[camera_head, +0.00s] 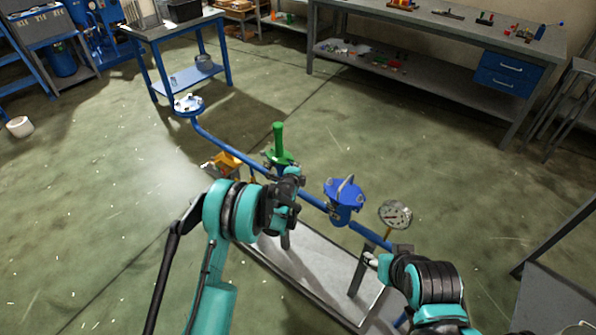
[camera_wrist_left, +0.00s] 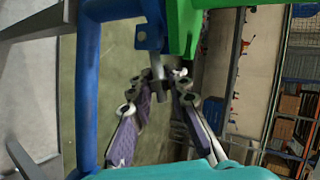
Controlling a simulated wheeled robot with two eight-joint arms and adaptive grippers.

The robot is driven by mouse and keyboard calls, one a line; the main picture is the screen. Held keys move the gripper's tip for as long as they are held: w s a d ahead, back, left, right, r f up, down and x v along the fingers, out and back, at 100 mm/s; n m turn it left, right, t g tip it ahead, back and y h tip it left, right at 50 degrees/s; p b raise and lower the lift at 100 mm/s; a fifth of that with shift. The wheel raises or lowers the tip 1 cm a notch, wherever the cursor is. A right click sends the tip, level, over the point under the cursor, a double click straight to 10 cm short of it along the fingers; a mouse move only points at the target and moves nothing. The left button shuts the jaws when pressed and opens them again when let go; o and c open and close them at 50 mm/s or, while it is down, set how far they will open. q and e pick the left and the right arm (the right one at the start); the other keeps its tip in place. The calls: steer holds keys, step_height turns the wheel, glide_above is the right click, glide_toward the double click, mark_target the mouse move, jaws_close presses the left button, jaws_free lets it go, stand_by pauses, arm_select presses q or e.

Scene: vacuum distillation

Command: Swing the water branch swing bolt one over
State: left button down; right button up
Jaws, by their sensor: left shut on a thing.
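A blue pipe assembly (camera_head: 238,151) runs diagonally across the middle of the head view, with a green-handled valve (camera_head: 279,143) and a blue capped vessel (camera_head: 345,201) on it. My left gripper (camera_head: 293,181) is beside the green valve, at the pipe. In the left wrist view its two fingers are closed in around a small grey metal bolt (camera_wrist_left: 157,72) below the green body (camera_wrist_left: 184,28).
A round pressure gauge (camera_head: 395,214) stands close to my right gripper. An orange-yellow part (camera_head: 224,163) sits left of the green valve. A grey tray base (camera_head: 310,268) lies under the pipe. A blue cart (camera_head: 163,62) and a workbench (camera_head: 430,40) stand at the back, with open floor between.

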arm_select(q)
steer(key=shift+w+a+r+n+g+h, duration=0.15)
steer(key=shift+a+r+n+g+h, duration=0.05)
steer(key=shift+r+n+g+h, duration=0.35)
steer(key=shift+p, duration=0.3)
steer(key=c, duration=1.6)
jaws_free()
steer(key=shift+c, duration=0.2)
steer(key=v, duration=0.8)
